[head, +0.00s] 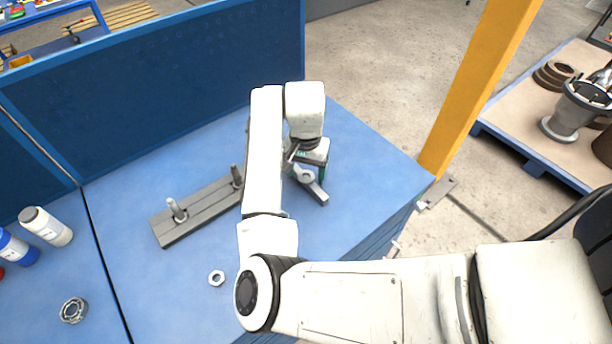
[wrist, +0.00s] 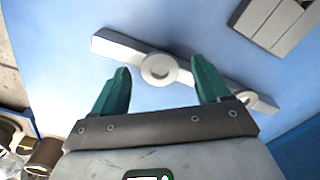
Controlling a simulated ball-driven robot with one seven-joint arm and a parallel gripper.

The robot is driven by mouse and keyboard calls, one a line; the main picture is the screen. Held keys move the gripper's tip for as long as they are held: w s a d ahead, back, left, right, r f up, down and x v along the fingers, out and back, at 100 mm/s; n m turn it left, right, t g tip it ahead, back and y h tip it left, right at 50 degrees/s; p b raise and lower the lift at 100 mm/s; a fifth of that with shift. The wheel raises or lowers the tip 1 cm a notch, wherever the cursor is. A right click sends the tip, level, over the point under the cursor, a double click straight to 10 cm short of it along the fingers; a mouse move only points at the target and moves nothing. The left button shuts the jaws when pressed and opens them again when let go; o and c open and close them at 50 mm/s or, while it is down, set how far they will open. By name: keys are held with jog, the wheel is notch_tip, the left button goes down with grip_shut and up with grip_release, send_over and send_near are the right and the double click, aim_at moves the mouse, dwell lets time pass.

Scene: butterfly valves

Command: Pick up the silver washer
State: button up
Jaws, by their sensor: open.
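My gripper (head: 309,168) is open over the blue bench top, pointing down. In the wrist view its two green fingers (wrist: 160,68) stand apart, with nothing seen held between them. A grey bar with a round central disc (wrist: 159,69) lies beyond the fingertips; the disc appears between them. The bar (head: 317,192) partly shows below my gripper in the head view. A small silver ring (wrist: 249,98), which looks like the washer, lies by the bar's right end, just right of the right finger and partly hidden. I cannot make it out in the head view.
A grey rail (head: 190,221) with upright bolts lies left of my arm. A silver nut (head: 216,278), a bearing (head: 73,310) and bottles (head: 46,226) stand or lie farther left. A blue back panel (head: 170,75) borders the bench; a yellow post (head: 480,85) rises at right.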

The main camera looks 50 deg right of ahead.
jog(key=c, duration=1.2)
jog(key=shift+o, duration=0.2)
